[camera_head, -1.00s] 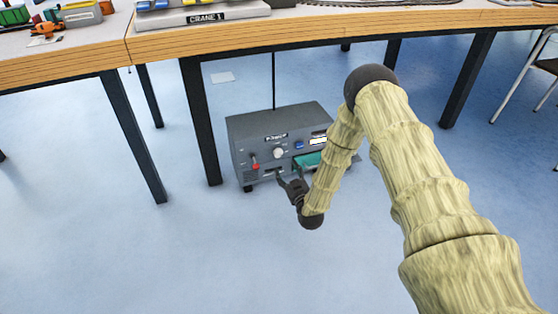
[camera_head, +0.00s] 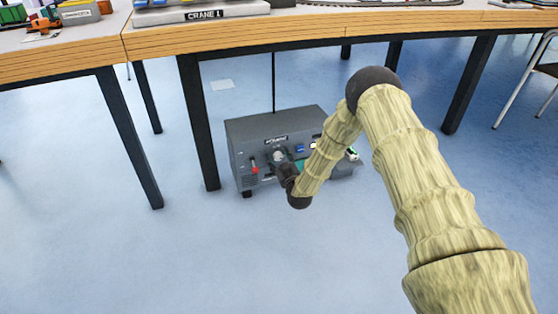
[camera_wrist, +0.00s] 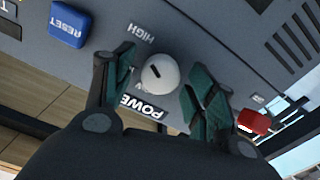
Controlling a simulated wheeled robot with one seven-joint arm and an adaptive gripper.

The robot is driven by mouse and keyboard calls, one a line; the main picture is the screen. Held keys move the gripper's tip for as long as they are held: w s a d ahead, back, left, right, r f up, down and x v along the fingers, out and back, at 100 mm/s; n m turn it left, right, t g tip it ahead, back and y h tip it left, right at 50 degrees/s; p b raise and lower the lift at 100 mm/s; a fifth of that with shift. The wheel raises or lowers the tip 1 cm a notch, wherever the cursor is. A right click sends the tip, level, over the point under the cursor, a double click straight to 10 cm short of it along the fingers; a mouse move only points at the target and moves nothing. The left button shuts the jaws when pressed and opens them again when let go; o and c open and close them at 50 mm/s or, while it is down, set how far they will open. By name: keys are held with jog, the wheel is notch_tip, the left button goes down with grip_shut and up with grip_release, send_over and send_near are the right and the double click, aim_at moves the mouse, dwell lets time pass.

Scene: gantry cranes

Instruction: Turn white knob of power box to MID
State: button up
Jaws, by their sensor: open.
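The grey power box (camera_head: 290,125) stands on the floor under the table. Its round white knob (camera_wrist: 161,74) sits on the front panel, with a HIGH label (camera_wrist: 138,34) and a POWER label (camera_wrist: 145,106) around it in the wrist view. A dark line marks the knob's face. The knob also shows in the head view (camera_head: 278,155). My gripper (camera_wrist: 160,76) is open, one finger on each side of the knob, with visible gaps. The gripper also shows in the head view (camera_head: 285,165), just in front of the panel. The MID label is not readable.
A red switch (camera_wrist: 254,122) is close beside one finger in the wrist view. A blue RESET button (camera_wrist: 69,24) is on the other side. The table legs (camera_head: 199,125) flank the box, and a chair (camera_head: 540,80) stands at the right.

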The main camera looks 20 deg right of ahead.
jog(key=c, duration=1)
jog(key=shift+c, duration=0.2)
jog(key=shift+r+n+p, duration=0.15)
jog(key=shift+n+p, duration=0.15)
jog(key=shift+p, duration=0.25)
jog(key=shift+a+r+n+p, duration=0.1)
jog(key=shift+a+n+p, duration=0.05)
jog(key=shift+n+p, duration=0.55)
jog(key=n+p, duration=0.5)
jog(key=n, duration=0.1)
jog(key=shift+f+n, duration=0.2)
jog(key=shift+n, duration=0.1)
jog(key=shift+f+n+p, duration=0.15)
jog(key=shift+n+p, duration=0.65)
jog(key=shift+n, duration=0.7)
